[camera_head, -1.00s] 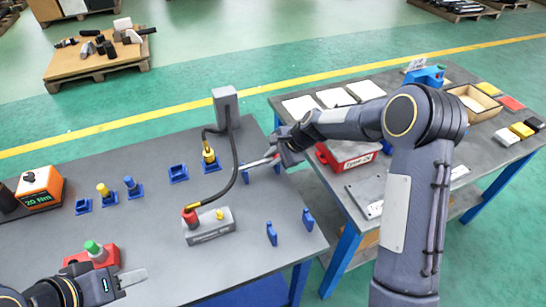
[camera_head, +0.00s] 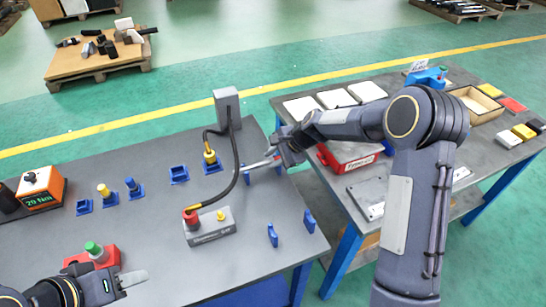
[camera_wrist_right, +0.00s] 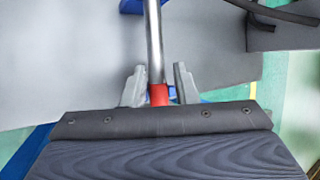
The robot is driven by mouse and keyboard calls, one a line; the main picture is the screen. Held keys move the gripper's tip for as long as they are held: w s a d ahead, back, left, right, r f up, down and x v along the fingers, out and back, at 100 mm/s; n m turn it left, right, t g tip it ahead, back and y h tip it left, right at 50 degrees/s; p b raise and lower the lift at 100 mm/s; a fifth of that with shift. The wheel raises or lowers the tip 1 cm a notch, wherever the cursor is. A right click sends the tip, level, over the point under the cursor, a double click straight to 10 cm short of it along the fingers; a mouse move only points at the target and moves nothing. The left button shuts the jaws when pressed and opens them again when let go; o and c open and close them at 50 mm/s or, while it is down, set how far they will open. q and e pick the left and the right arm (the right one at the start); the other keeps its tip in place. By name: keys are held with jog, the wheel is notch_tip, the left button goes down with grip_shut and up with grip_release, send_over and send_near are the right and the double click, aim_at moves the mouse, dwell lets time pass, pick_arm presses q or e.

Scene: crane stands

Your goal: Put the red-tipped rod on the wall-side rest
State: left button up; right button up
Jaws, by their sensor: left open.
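The red-tipped rod (camera_head: 262,163) is a thin silver bar lying level over the far pair of blue rests, one of which (camera_head: 248,178) shows under its left part. In the right wrist view the silver shaft (camera_wrist_right: 154,45) runs away from me and its red end (camera_wrist_right: 159,94) is between my fingers. My right gripper (camera_wrist_right: 160,85) is open around the red end, with a gap visible on the right side. It also shows in the head view (camera_head: 279,156), hiding much of that end. My left gripper (camera_head: 134,281) is open and empty at lower left.
Another pair of blue rests (camera_head: 272,235) stands empty nearer the front right edge. A grey box with a red cap (camera_head: 210,228) and a black cable (camera_head: 238,165) to a grey post (camera_head: 227,108) are close by. A second table (camera_head: 290,95) stands right.

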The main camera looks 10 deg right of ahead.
jog(key=shift+s+d+p, duration=0.3)
jog(key=shift+s+d, duration=0.1)
jog(key=shift+d, duration=0.35)
jog(key=shift+p+v, duration=0.4)
jog(key=shift+v, duration=0.6)
jog(key=shift+p+v, duration=0.4)
jog(key=shift+v, duration=0.5)
jog(key=shift+w+a+r, duration=0.1)
jog(key=v, duration=0.7)
jog(key=shift+d+r+b, duration=0.25)
jog(key=shift+r+b, duration=0.05)
